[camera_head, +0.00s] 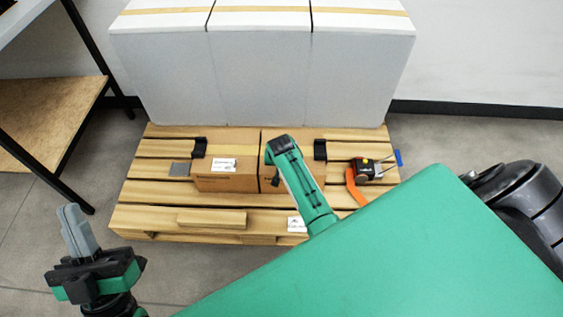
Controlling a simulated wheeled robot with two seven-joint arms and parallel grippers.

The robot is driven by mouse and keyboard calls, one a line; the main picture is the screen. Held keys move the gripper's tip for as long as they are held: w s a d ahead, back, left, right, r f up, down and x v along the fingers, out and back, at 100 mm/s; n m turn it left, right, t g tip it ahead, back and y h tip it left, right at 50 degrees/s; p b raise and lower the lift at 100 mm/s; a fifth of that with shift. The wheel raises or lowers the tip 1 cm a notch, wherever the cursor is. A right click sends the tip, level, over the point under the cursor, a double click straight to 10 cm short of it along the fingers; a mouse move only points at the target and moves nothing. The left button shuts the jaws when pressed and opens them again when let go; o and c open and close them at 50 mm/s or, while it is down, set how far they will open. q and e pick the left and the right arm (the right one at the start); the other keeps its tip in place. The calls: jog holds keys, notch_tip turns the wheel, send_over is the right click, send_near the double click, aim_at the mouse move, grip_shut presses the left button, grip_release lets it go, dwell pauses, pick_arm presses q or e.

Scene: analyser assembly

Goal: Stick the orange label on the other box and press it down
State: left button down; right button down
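Two brown cardboard boxes stand side by side on the wooden pallet. The left box (238,143) has a white label (223,165) near its front edge.
The wooden pallet (145,192) bears large white blocks (262,80) behind the boxes. Black brackets (199,147) (320,150) flank the boxes. A black-and-orange tool (364,170) lies at right. A black-legged table (45,115) stands left. Floor is clear between my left gripper and the pallet.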

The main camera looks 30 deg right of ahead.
jog(key=shift+f, duration=0.1)
dwell(0.3)
jog(key=c, duration=1.5)
grip_release()
